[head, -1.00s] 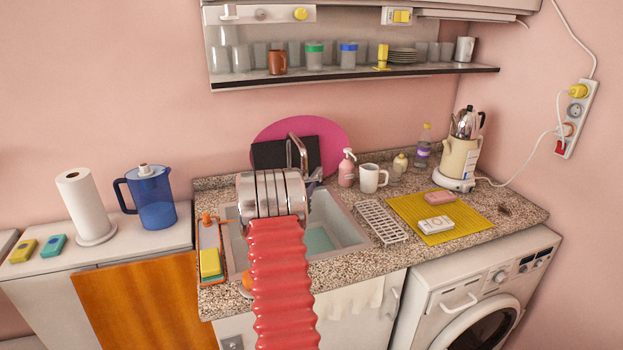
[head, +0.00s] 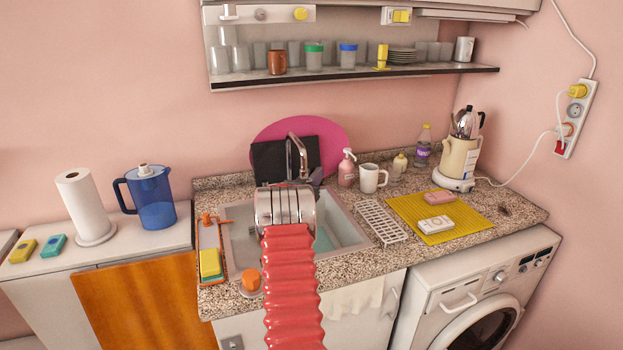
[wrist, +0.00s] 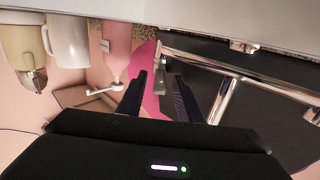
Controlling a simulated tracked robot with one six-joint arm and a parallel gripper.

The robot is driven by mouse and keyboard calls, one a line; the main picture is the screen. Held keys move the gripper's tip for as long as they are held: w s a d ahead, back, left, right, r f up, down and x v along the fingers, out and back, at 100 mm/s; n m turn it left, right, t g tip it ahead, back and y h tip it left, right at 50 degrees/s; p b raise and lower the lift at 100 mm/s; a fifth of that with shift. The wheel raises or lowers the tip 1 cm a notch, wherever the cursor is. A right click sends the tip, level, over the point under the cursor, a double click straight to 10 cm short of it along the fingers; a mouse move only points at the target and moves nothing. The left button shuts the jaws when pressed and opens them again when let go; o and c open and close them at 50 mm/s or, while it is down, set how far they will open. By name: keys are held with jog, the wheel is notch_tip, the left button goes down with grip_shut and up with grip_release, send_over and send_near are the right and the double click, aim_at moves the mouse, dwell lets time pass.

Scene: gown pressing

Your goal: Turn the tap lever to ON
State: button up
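The chrome tap (head: 303,158) stands at the back of the sink (head: 350,232), in front of a dark board. My arm hides its base in the head view. In the wrist view, which is upside down, the chrome tap (wrist: 222,100) lies just right of my fingers. I cannot make out the lever or its setting clearly. My gripper (head: 316,178) is near the tap and mostly hidden by my arm in the head view. In the wrist view my gripper (wrist: 160,88) has two dark fingers apart, with nothing between them but background.
A pink soap dispenser (head: 347,170) and a white mug (head: 369,179) stand right of the tap. The dark board (head: 269,162) and magenta disc (head: 335,145) lean behind it. A white rack (head: 382,222) lies beside the sink. A shelf (head: 350,75) hangs above.

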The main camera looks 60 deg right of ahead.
jog(key=shift+c, duration=0.4)
grip_shut()
jog(key=shift+a, duration=0.5)
jog(key=shift+d+r, duration=0.1)
jog(key=shift+d, duration=0.2)
jog(key=shift+w, duration=0.1)
